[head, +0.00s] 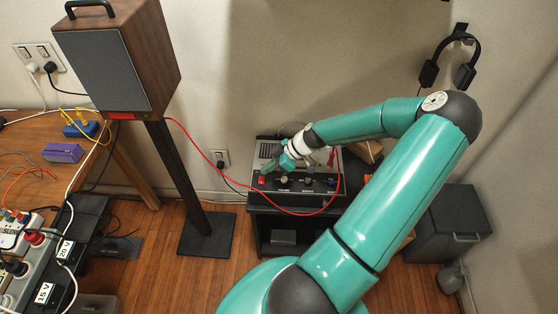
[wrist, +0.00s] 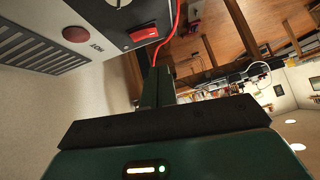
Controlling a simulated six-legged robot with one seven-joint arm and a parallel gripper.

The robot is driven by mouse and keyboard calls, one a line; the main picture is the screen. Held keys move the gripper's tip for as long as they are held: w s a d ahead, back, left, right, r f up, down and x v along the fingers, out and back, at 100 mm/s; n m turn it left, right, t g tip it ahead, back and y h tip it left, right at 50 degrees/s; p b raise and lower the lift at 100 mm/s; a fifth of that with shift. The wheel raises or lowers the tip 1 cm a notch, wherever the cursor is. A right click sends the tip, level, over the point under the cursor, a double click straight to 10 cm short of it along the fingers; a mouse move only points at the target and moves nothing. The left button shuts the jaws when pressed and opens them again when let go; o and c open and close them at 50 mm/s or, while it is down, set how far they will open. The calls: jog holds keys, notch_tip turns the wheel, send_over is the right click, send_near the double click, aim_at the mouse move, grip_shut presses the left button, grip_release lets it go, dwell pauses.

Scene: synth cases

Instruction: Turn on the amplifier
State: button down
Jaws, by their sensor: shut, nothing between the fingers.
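The amplifier (head: 324,186) is a grey and black box on a small black stand, with a vented top and knobs along its front. A red switch (head: 261,180) sits at the left of its front panel. In the wrist view the amplifier's casing (wrist: 85,75) fills the upper left, with the red rocker switch (wrist: 143,33), a dark red round lamp (wrist: 76,34) and the word "HOT". My gripper (head: 270,167) is over the amplifier's left part, close to the switch. In the wrist view its fingers (wrist: 160,74) are shut and empty, apart from the switch. I cannot tell the switch's position.
A red cable (head: 215,164) runs from the speaker (head: 105,60) and loops in front of the amplifier. The speaker's black stand (head: 180,180) is to the left. A dark cabinet (head: 452,225) stands right. Wooden floor shows between the speaker stand and amplifier stand.

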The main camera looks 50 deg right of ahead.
aim_at(259, 182)
jog(key=shift+w+a+f, duration=0.1)
jog(key=shift+a+f, duration=0.15)
jog(key=shift+f, duration=0.95)
jog(key=shift+a+f, duration=0.2)
jog(key=shift+f, duration=0.95)
jog(key=shift+a+f, duration=0.1)
jog(key=shift+f, duration=0.1)
jog(key=shift+w+d+r, duration=0.25)
jog(key=shift+w+d, duration=0.2)
jog(key=shift+d, duration=0.2)
jog(key=shift+r, duration=0.1)
